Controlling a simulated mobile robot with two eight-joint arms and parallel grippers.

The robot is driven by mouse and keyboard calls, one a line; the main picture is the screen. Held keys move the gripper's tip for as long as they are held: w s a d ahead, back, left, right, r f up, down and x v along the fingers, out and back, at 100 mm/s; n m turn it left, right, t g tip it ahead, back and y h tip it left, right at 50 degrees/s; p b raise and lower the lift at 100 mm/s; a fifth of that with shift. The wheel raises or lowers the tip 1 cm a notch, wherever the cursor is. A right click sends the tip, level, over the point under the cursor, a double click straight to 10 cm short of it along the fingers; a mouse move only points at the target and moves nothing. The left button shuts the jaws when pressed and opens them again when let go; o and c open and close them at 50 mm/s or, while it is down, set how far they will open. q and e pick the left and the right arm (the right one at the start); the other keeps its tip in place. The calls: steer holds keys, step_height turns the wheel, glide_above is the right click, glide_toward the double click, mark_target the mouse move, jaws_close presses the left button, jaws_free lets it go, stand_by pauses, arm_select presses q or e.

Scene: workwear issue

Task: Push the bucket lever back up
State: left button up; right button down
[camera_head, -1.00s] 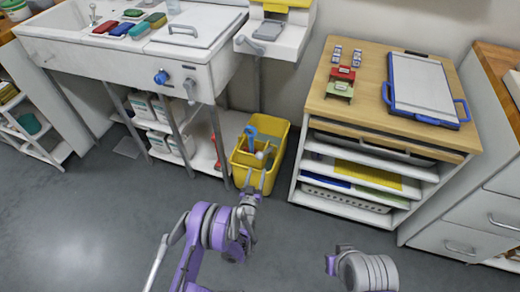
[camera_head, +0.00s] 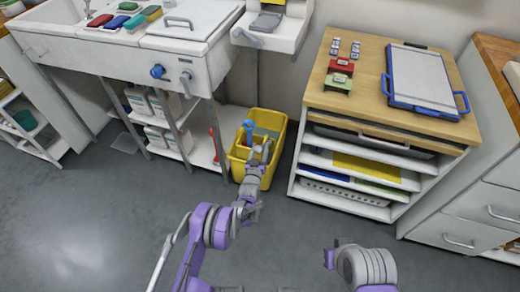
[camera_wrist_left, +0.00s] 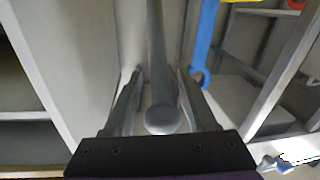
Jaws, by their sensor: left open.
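The yellow bucket (camera_head: 275,120) stands on the floor between the sink bench and the shelf unit. My left gripper (camera_head: 260,152) is over its near side, pointing into it. In the left wrist view, a grey rod with a rounded end, which looks like the bucket lever (camera_wrist_left: 156,45), runs between the two fingers of my left gripper (camera_wrist_left: 160,75). The fingers are open, one on each side of it; I cannot tell whether either touches it. In the head view the gripper largely hides the lever.
A blue handle (camera_head: 248,127) stands in the bucket and shows to the right of the lever in the left wrist view (camera_wrist_left: 206,45). The sink bench (camera_head: 130,62) is left, the wooden-topped shelf unit (camera_head: 365,105) right. The floor (camera_head: 110,225) in front is clear.

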arm_select(q)
jaws_close()
stand_by(1.4)
